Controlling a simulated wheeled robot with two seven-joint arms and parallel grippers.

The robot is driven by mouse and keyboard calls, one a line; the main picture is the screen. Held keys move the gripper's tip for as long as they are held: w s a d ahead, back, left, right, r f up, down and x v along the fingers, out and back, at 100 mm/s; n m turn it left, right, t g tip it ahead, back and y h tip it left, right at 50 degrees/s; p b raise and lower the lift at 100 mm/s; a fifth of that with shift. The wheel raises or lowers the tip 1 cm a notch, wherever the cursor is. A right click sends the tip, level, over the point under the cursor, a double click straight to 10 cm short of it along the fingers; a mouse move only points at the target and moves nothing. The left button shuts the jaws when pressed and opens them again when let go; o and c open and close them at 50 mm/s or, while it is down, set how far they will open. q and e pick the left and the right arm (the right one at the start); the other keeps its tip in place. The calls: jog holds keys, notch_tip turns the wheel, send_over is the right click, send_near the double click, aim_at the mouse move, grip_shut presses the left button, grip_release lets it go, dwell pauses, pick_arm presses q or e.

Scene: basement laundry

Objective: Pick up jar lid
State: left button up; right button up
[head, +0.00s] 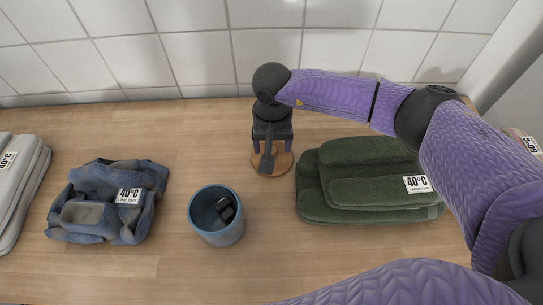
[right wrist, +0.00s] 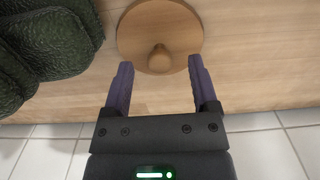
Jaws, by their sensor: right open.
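The jar lid (head: 283,167) is a round, flat wooden disc on the wooden counter, between the blue jar and the green towels. In the right wrist view the lid (right wrist: 137,33) shows a small round knob at its middle. My right gripper (head: 272,150) is above the lid, partly covering it in the head view. In the right wrist view its two purple fingers (right wrist: 160,72) are spread apart, with the knob in line with the gap between them and nothing held. The blue jar (head: 229,232) stands open with a dark item inside. My left gripper is not in view.
Folded green towels (head: 340,160) lie right of the lid, under my right arm. A crumpled blue cloth (head: 85,180) and grey folded cloths (head: 32,180) are at the left. A tiled wall (head: 200,60) closes the back. Counter space around the jar is clear.

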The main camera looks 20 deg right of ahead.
notch_tip(320, 180, down, 2)
jog(key=shift+f, duration=0.25)
jog(key=shift+c, duration=0.6)
grip_shut()
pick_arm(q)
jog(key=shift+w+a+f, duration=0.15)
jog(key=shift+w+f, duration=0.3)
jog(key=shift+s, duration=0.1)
